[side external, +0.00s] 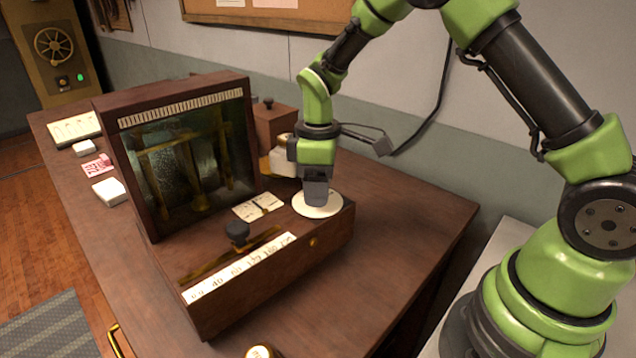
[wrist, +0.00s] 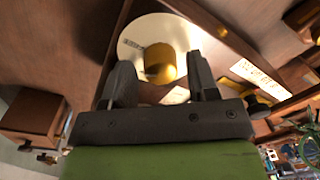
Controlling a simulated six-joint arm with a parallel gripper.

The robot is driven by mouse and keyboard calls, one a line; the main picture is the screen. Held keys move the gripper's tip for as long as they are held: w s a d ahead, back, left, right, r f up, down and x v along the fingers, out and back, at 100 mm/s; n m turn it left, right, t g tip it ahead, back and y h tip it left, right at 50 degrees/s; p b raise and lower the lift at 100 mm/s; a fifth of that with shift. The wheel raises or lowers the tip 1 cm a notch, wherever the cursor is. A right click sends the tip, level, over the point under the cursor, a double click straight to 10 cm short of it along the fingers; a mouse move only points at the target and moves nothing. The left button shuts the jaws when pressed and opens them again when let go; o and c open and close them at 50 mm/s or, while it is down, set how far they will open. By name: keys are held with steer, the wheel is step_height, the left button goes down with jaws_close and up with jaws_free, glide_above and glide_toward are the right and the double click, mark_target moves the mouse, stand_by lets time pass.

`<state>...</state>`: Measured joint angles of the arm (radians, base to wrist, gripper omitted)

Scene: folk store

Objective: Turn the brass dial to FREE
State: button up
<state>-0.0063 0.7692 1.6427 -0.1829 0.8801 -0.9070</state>
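The brass dial (wrist: 160,64) is a short golden knob on a round cream plate (wrist: 150,30), which has small dark lettering too small to read. In the side external view the plate (side external: 318,208) sits at the right end of the wooden instrument's top (side external: 290,233), and my gripper hides the knob there. My gripper (side external: 317,193) points down over the plate. In the wrist view my gripper (wrist: 160,70) is open, with one finger on each side of the knob and a visible gap on both sides. I cannot tell which marking the dial is set to.
A glass-fronted upright case (side external: 190,160) stands left of my gripper. A black knob on a slider (side external: 238,232) and a small gauge card (side external: 258,206) are nearby. A wooden box (side external: 277,125) stands behind. The table's right side (side external: 420,220) is clear.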

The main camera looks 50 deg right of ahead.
steer(key=c, duration=0.7)
steer(key=shift+m, duration=2.8)
steer(key=o, duration=0.9)
